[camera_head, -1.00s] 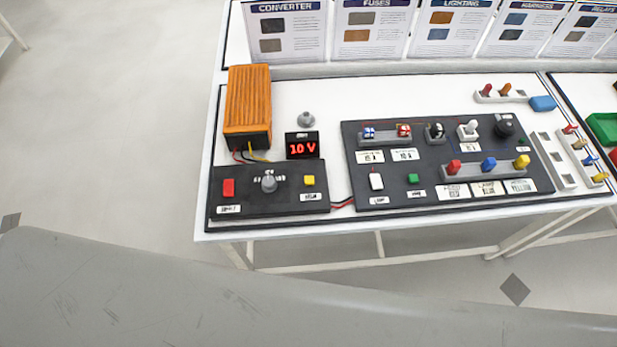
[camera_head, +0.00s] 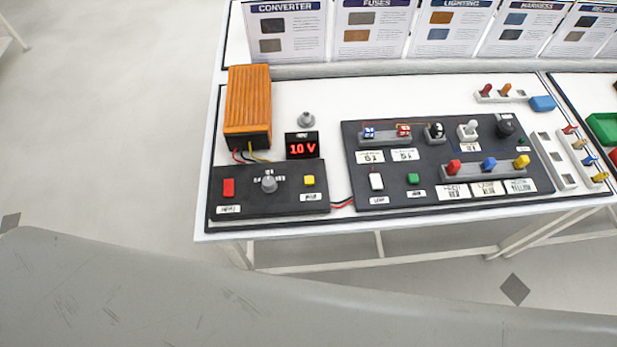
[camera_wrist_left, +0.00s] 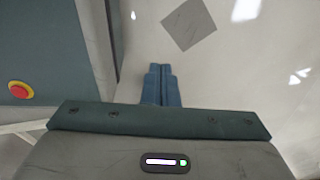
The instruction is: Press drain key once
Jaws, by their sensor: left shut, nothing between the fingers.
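A black control box (camera_head: 222,199) sits at the front left of the white table, with a red key (camera_head: 228,187), a grey knob (camera_head: 268,183) and a yellow key (camera_head: 309,180) on top. The labels below the keys are too small to read, so I cannot tell which is the drain key. A display (camera_head: 302,145) behind the box reads 10 V in red. My left gripper (camera_wrist_left: 162,68) shows in the left wrist view, its fingers together and empty above the floor, away from the box. My right gripper is not in view.
An orange finned converter (camera_head: 248,100) stands behind the box. A black panel (camera_head: 430,170) with switches, fuses and coloured plugs lies to the right. Upright cards (camera_head: 372,30) line the back. A grey surface (camera_head: 150,290) crosses the foreground below the table.

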